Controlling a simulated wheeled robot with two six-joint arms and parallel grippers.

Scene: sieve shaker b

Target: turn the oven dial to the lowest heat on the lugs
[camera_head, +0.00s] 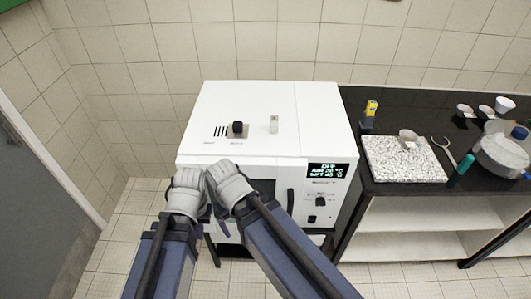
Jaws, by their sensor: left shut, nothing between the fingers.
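The oven (265,105) is a white box in the middle of the head view. Its front panel at right has a lit display (328,172) and a small black dial (321,201) below it. The dial's setting and any lugs are too small to read. My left gripper (187,178) is shut and empty in front of the oven's upper left front. My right gripper (222,170) is close beside it, left of the panel; its fingers cannot be made out. Both are apart from the dial and hide part of the oven door.
A dark door handle (290,201) stands left of the panel. The black counter (400,108) at right bears a speckled slab (405,170), a yellow-topped item (369,113) and bowls.

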